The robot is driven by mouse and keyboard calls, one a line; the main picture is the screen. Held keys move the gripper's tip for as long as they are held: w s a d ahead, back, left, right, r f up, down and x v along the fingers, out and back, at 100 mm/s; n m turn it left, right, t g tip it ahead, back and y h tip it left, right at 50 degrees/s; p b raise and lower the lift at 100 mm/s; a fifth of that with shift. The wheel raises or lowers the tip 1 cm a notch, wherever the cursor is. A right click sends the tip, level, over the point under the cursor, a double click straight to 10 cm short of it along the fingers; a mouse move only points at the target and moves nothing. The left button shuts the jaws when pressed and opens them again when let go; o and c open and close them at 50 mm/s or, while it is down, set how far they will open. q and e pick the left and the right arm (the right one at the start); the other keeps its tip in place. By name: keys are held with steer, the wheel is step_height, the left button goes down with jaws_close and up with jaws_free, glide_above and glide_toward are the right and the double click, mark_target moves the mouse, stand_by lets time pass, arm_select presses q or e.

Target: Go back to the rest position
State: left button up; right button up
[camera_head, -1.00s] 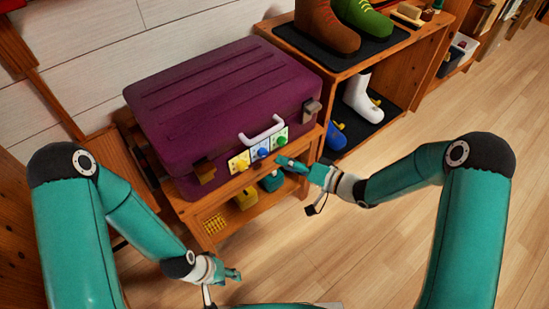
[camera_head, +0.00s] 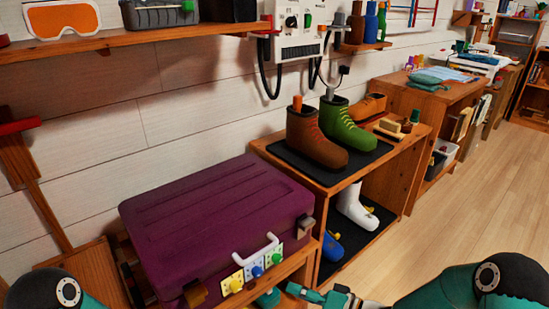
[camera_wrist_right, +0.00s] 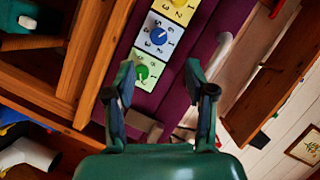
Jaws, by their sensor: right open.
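My right gripper (camera_head: 295,290) shows at the bottom edge of the head view, in front of the right end of the purple suitcase (camera_head: 215,210). In the right wrist view its two fingers (camera_wrist_right: 158,82) are spread apart with nothing held between them. Beyond them are the suitcase's dial lock plates, including a blue dial (camera_wrist_right: 157,36) and a green dial (camera_wrist_right: 142,72). I cannot tell the exact gap to the suitcase. The suitcase is closed, with a white handle (camera_head: 257,247). My left arm shows only as a joint at the lower left; its gripper is out of frame.
The suitcase sits on a low wooden stand (camera_head: 300,258). To its right is a wooden shelf (camera_head: 385,185) with brown (camera_head: 315,138) and green (camera_head: 345,125) boots on top and a white boot (camera_head: 355,205) below. Wooden floor (camera_head: 470,190) lies open at right.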

steer(key=s+f+m+g+h, duration=0.1)
steer(key=s+f+m+h, duration=0.2)
steer(key=f, duration=0.4)
steer(key=s+f+m+g+h, duration=0.1)
steer(key=s+f+h, duration=0.2)
steer(key=s+f, duration=0.3)
steer(key=s+d+f+n+g+h, duration=0.1)
steer(key=s+d+f+g+h, duration=0.15)
steer(key=s, duration=0.45)
steer(key=s+d+f+n+g+h, duration=0.1)
steer(key=s+f+g, duration=0.25)
steer(key=s, duration=0.35)
step_height(320, 180, up, 25)
steer(key=n+p, duration=0.1)
steer(key=p, duration=2.3)
steer(key=shift+w+f, duration=0.2)
steer(key=shift+w, duration=0.15)
steer(key=shift+a, duration=0.1)
